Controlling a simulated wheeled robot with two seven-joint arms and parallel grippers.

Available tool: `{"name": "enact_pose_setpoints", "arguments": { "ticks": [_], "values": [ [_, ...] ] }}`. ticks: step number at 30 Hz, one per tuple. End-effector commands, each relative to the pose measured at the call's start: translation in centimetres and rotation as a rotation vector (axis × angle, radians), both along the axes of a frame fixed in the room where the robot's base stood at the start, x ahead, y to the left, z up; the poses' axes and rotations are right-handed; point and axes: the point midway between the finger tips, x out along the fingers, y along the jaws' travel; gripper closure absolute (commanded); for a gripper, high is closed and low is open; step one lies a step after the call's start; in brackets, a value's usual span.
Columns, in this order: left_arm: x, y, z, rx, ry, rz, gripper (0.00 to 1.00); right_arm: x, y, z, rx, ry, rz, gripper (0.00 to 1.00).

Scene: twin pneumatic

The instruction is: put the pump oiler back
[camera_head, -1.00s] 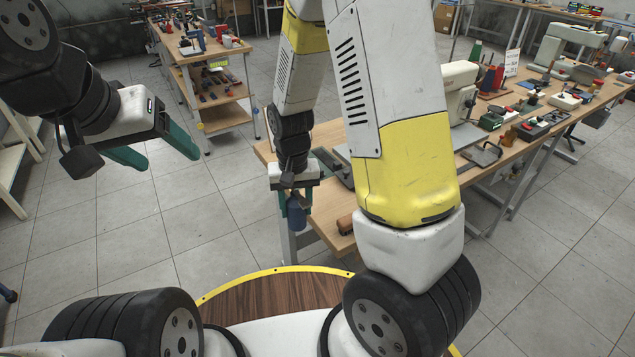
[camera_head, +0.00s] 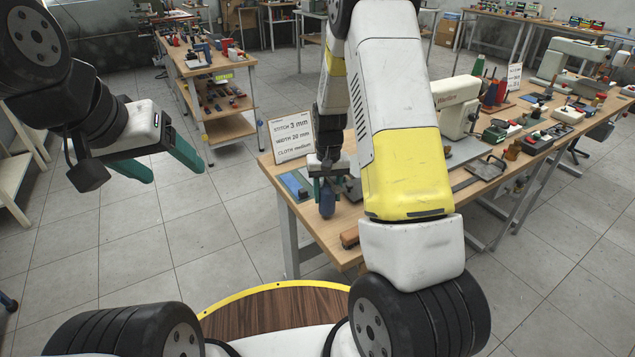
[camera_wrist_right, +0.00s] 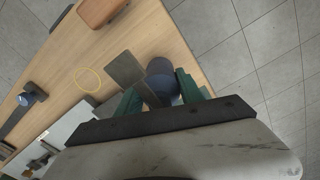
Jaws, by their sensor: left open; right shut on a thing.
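The pump oiler looks like a dark blue bottle (camera_head: 327,203). My right gripper (camera_head: 327,186) is shut on it, near the left end of the wooden workbench (camera_head: 374,258). In the right wrist view the blue oiler (camera_wrist_right: 161,72) sits between the green fingers of the right gripper (camera_wrist_right: 160,92), over the bench near its edge. I cannot tell its height above the top. A thin yellow ring (camera_wrist_right: 88,79) on the bench shows apart from the oiler. My left gripper (camera_head: 165,165) is open and empty over the floor at left.
A sign with stitch settings (camera_head: 293,137) and a blue flat piece (camera_head: 293,185) are at the bench's left end. A brown block (camera_head: 350,238) lies near the front edge. A sewing machine (camera_head: 457,107) and several small items stand further right. A shelved cart (camera_head: 213,95) stands behind.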

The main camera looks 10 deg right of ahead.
Motion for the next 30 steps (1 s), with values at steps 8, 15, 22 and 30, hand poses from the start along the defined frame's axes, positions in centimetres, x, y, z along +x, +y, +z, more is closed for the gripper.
{"name": "enact_pose_setpoints", "arguments": {
  "ticks": [8,15,22,30],
  "values": [
    [0.0,0.0,0.0,0.0,0.0,0.0,0.31,0.0,0.0,-1.9,0.0,-0.002,0.001,1.0],
    [0.0,0.0,0.0,0.0,0.0,0.0,0.31,0.0,0.0,-2.2,0.0,-0.002,0.001,0.52],
    [0.0,0.0,0.0,0.0,0.0,0.0,0.31,0.0,0.0,-2.2,0.0,-0.001,0.001,0.34],
    [0.0,0.0,0.0,0.0,0.0,0.0,0.31,0.0,0.0,-1.5,0.0,-0.002,0.001,0.34]
  ]
}}
